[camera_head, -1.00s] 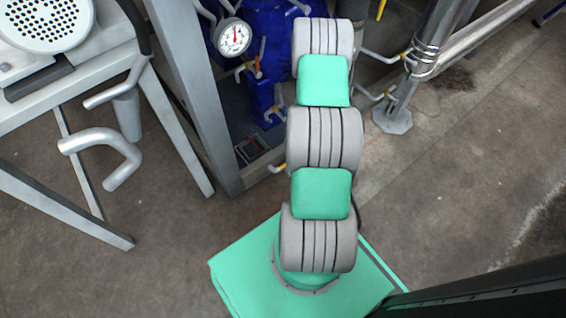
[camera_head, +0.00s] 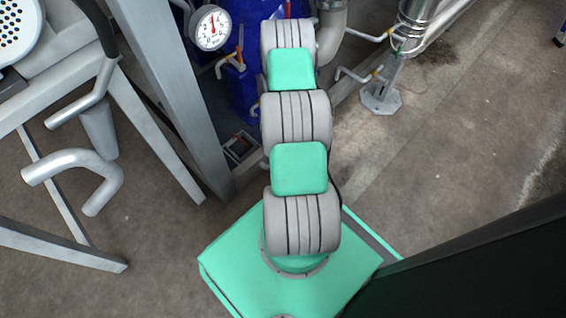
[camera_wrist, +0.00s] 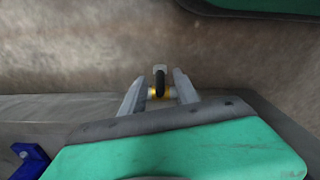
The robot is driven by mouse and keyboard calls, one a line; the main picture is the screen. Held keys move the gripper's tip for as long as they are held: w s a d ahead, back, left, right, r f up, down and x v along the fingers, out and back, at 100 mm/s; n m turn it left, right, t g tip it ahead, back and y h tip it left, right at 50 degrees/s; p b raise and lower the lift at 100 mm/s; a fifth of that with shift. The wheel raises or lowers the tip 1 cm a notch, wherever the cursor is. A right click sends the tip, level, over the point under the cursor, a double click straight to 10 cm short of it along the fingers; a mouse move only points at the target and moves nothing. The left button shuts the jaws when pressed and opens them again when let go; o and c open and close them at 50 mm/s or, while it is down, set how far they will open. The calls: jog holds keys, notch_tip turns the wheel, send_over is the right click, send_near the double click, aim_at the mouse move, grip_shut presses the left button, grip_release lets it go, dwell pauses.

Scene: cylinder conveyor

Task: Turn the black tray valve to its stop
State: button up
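My gripper (camera_wrist: 159,90) shows in the wrist view, with its two grey fingers apart. A small black handle (camera_wrist: 160,82), which looks like the black tray valve, stands between the fingers with a yellow collar (camera_wrist: 153,92) at its base. I see gaps on both sides of the handle and no clear contact. The wrist housing hides what lies below. In the head view my arm reaches up and away, and neither the gripper nor the black valve can be made out there.
The head view shows a pressure gauge (camera_head: 210,27), blue equipment (camera_head: 246,90), a grey metal frame (camera_head: 165,80) at left and a pipe foot (camera_head: 381,100) at right. A yellow-tipped lever (camera_head: 375,73) is near that pipe.

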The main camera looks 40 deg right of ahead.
grip_shut()
dwell(0.3)
dwell(1.1)
